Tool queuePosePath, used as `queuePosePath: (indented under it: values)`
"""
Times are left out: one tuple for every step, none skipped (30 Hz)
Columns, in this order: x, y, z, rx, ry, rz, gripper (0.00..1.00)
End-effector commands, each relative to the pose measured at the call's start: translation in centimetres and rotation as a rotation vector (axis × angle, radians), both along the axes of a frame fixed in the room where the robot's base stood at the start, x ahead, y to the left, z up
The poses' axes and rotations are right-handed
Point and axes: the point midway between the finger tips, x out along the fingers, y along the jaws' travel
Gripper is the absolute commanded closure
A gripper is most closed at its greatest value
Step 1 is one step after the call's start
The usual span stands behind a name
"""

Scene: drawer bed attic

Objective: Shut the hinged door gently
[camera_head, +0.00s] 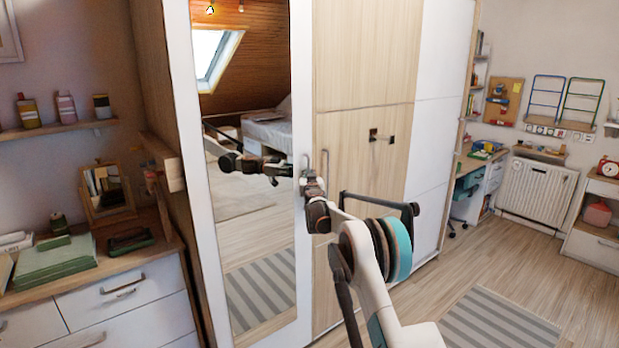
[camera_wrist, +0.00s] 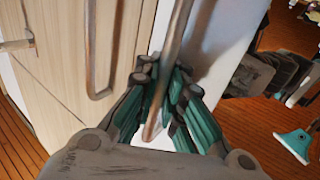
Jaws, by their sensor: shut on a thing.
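The tall mirrored door (camera_head: 245,240) with a white frame is at the left front of the wardrobe. Its upright metal handle (camera_wrist: 178,35) runs between my fingers in the wrist view. My gripper (camera_head: 308,182) is at this handle, and its teal and dark fingers (camera_wrist: 164,100) are shut around the bar. A plain wooden door (camera_head: 362,150) stands just right of the mirrored one, with its own handle (camera_wrist: 91,50) apart from my fingers. I cannot tell how wide any gap at the mirrored door's edge is. My gripper hides part of that edge.
A dresser (camera_head: 130,305) with green books (camera_head: 55,262) and a framed mirror stands at left, near the wardrobe's side. A striped rug (camera_head: 500,325) lies on the open wooden floor at right. A desk, radiator (camera_head: 537,192) and shelves stand farther back.

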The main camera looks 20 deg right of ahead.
Motion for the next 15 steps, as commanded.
queuePosePath:
  values:
    - [0.09, 0.66, -0.08, 0.001, 0.000, 0.009, 1.00]
    - [0.08, 0.67, -0.08, 0.001, 0.000, 0.009, 1.00]
    - [0.09, 0.68, -0.08, 0.001, 0.000, 0.009, 1.00]
    - [0.09, 0.70, -0.08, 0.001, 0.000, 0.009, 1.00]
    - [0.09, 0.71, -0.08, 0.001, 0.000, 0.009, 0.86]
    - [0.09, 0.69, -0.08, 0.001, 0.000, 0.009, 0.82]
    - [0.09, 0.68, -0.08, 0.001, 0.000, 0.009, 0.82]
    - [0.08, 0.66, -0.07, 0.001, 0.000, 0.009, 0.82]
    - [0.08, 0.63, -0.06, 0.001, 0.000, 0.008, 0.82]
    - [0.07, 0.62, -0.06, 0.001, 0.000, 0.008, 0.82]
    - [0.08, 0.59, -0.05, 0.001, 0.000, 0.008, 0.82]
    - [0.07, 0.56, -0.05, 0.001, 0.000, 0.007, 0.82]
    - [0.06, 0.54, -0.04, 0.001, 0.000, 0.007, 0.82]
    - [0.06, 0.52, -0.03, 0.001, 0.000, 0.007, 0.82]
    - [0.05, 0.49, -0.03, 0.001, 0.000, 0.006, 0.82]
